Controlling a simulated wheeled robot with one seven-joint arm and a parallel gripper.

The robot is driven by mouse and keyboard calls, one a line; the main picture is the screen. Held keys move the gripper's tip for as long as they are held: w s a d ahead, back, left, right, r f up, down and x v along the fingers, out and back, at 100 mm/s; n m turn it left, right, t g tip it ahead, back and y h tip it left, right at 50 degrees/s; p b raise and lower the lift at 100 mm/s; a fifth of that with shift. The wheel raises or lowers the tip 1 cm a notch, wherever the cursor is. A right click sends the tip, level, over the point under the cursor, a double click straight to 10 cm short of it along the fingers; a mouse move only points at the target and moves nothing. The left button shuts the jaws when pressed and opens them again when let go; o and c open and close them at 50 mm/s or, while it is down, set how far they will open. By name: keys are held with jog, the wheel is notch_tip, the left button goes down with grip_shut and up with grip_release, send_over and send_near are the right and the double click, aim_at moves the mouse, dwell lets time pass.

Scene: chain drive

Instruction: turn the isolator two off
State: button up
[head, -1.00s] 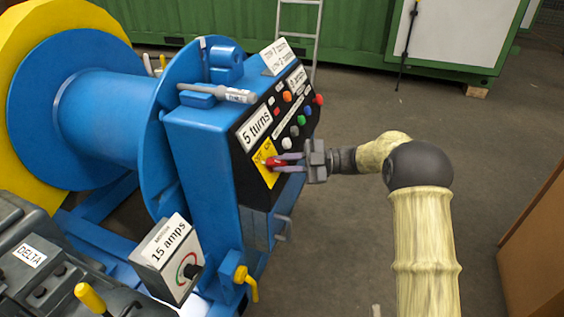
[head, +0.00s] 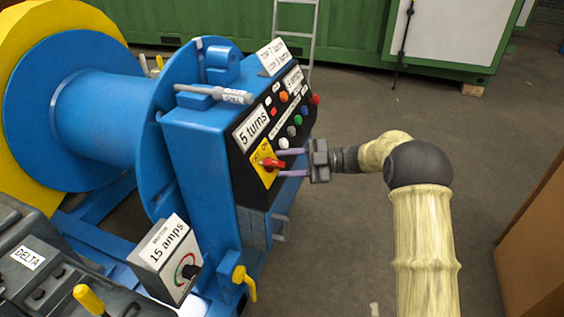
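The blue machine's black control panel (head: 245,182) carries a red rotary switch handle (head: 273,163) on a yellow plate (head: 259,158). The handle points sideways, toward my gripper. My gripper (head: 287,163) reaches in from the right with its two fingers spread apart, one above and one below the red handle. A gap shows between the fingers and the handle. The lettering on the yellow plate is too small to read fully, and no label "isolator two" can be made out.
A "15 amps" box (head: 168,256) with a dial and a yellow-handled valve (head: 246,281) are lower down. A brown cabinet (head: 545,235) stands at the right. Open floor lies between.

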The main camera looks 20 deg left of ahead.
jog(key=p+v, duration=0.4)
jog(key=v, duration=1.1)
jog(key=shift+d, duration=0.4)
jog(key=shift+w+d+r, duration=0.1)
jog(key=shift+w+d, duration=0.05)
jog(key=shift+w, duration=0.1)
